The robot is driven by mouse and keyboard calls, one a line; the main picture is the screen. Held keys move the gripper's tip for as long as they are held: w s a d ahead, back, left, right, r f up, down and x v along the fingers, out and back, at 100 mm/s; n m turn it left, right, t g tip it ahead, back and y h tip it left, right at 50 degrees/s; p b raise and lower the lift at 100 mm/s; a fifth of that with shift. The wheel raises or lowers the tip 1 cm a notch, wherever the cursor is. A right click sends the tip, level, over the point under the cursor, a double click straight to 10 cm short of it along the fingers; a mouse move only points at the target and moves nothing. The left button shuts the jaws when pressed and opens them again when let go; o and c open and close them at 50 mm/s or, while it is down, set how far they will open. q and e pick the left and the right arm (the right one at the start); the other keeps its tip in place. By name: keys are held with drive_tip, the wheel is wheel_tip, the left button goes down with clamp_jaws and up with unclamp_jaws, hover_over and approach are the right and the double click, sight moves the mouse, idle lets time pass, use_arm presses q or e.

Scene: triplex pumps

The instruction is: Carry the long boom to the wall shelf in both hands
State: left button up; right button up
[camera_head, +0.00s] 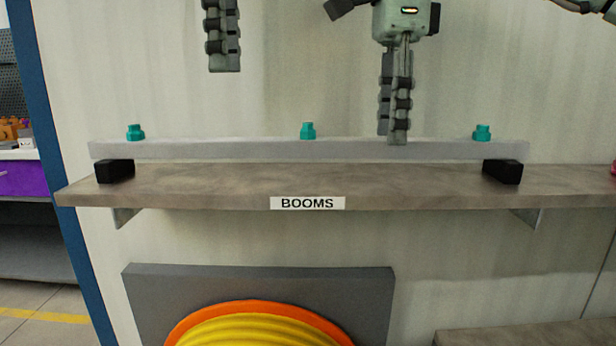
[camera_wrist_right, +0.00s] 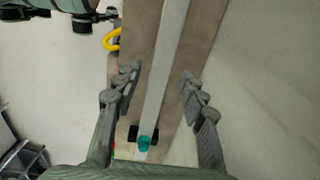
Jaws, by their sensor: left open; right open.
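The long boom (camera_head: 250,150) is a straight pale grey bar with several teal knobs along its top. It lies level along the wall shelf (camera_head: 400,185), at two black blocks near its ends. The shelf bears a BOOMS label. My left gripper (camera_head: 222,68) hangs open above the boom, left of its middle knob, apart from it. My right gripper (camera_head: 395,138) is open with its fingertips at the boom, right of the middle knob. In the right wrist view the boom (camera_wrist_right: 165,75) runs between the spread fingers of the right gripper (camera_wrist_right: 158,82); contact cannot be told.
The black blocks (camera_head: 116,171) and (camera_head: 502,171) stand on the shelf. A grey panel with an orange and yellow coil (camera_head: 255,325) is below it. A blue post (camera_head: 55,150) and a purple drawer (camera_head: 22,178) are at the left. A lower wooden surface (camera_head: 530,335) shows at bottom right.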

wheel_tip(320, 180, up, 9)
drive_tip(key=shift+f, duration=0.1)
idle(0.5)
